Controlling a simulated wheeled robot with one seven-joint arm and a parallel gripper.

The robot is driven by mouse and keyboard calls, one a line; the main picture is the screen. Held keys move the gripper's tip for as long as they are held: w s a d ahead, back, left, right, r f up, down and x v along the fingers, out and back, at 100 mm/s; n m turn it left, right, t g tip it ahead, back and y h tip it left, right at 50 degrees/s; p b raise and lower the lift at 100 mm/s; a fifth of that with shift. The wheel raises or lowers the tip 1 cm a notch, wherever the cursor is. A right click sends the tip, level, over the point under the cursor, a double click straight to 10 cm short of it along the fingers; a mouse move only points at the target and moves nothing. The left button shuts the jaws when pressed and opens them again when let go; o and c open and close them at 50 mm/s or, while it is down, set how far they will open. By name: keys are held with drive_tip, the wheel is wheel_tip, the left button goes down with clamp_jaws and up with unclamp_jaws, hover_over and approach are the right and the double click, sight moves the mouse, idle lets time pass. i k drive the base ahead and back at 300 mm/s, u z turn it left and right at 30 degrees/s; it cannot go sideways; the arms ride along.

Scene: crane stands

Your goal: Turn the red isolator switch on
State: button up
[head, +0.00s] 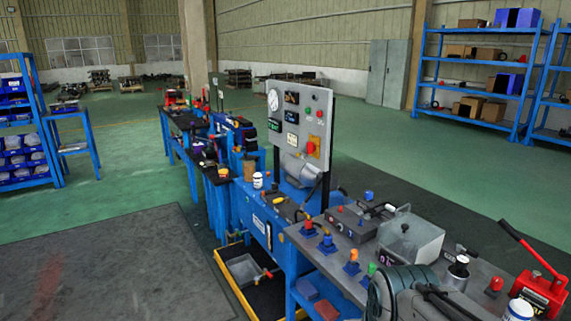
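The red isolator switch (311,148) is a small red knob on a yellow plate. It sits at the lower right of an upright grey control panel (320,116), which stands on the blue bench. The knob is too small to tell which way it is turned. A grey and dark rounded part at the bottom right looks like my own arm. My gripper's fingers cannot be made out in this view, and nothing of mine is at the panel.
A gauge (273,100), small displays and green and red buttons share the panel. The bench (262,222) holds several knobs, a grey box (410,238) and a red jack (540,291). A yellow-edged tray (228,274) lies beside it. Open floor (120,255) lies left.

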sight(312, 148)
drive_tip(key=u, duration=0.65)
drive_tip(key=i, duration=0.7)
drive_tip(key=u, duration=0.8)
drive_tip(key=i, duration=0.85)
drive_tip(key=z, duration=0.85)
drive_tip(key=i, duration=0.75)
drive_tip(key=z, duration=0.85)
